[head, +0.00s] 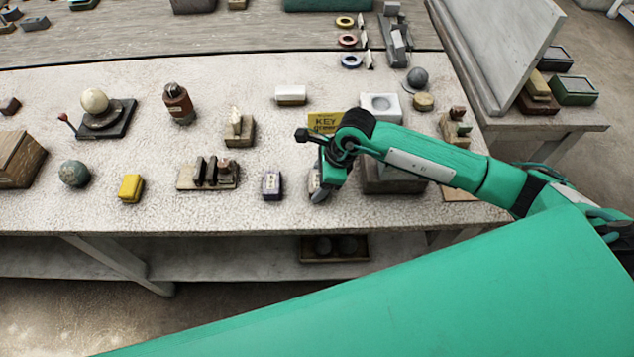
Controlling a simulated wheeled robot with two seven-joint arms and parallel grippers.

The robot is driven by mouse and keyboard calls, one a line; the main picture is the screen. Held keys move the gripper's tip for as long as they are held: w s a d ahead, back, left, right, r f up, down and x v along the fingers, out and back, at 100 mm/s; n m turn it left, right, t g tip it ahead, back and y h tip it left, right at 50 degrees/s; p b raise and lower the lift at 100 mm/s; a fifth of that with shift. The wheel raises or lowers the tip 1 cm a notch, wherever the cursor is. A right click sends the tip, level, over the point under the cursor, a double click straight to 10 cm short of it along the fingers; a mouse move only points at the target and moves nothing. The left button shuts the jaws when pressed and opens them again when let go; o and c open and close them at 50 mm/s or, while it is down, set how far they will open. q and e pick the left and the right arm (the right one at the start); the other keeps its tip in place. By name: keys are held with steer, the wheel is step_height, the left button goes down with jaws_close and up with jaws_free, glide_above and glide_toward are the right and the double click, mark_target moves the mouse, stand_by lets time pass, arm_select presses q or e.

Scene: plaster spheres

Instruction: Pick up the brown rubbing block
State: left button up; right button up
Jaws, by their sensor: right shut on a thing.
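My right gripper (319,190) reaches down at the front of the pale table, right of the middle. It is shut on a small brownish block with a pale label, which I take for the brown rubbing block (313,182). The gripper hides much of the block, and I cannot tell whether it touches the tabletop. My left gripper is not in view.
A purple-grey block (272,186) stands just left of the gripper. A rack of dark pieces (208,176) and a yellow block (131,188) are farther left. A yellow KEY sign (325,120) stands behind; a brown box (392,182) is close on the right.

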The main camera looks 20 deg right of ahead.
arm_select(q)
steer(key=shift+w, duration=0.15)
arm_select(e)
steer(key=shift+r, duration=0.1)
